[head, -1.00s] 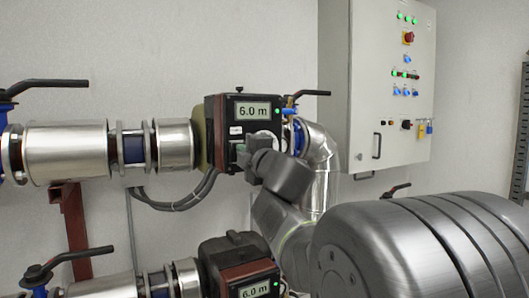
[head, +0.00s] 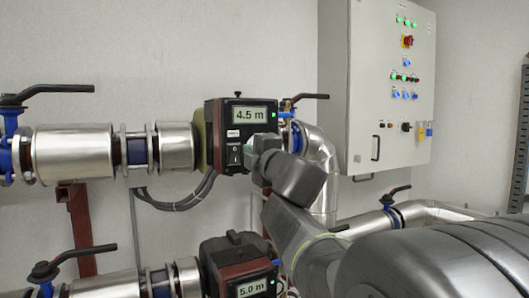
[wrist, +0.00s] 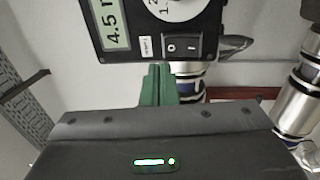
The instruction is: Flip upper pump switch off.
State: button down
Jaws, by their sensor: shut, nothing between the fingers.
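The upper pump (head: 222,140) is a black and dark red box on the upper pipe, with a lit display (head: 250,115) reading 4.5 m and a green light. Its rocker switch (head: 234,155) sits low on the front face. In the wrist view the switch (wrist: 181,46) shows O and I marks; I cannot tell which side is pressed. My gripper (head: 254,152) is just right of the switch in the head view, hiding part of the pump face. In the wrist view its green fingers (wrist: 157,73) are together and empty, just short of the pump's edge beside the switch.
A lower pump (head: 236,262) reads 5.0 m beneath. A control cabinet (head: 385,90) hangs on the right wall. Valve handles (head: 47,93) and pipes (head: 72,153) lie left. Open space lies in front of the cabinet.

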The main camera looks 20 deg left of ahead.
jog(key=r+v, duration=0.1)
jog(key=v, duration=0.6)
jog(key=shift+r+p, duration=0.4)
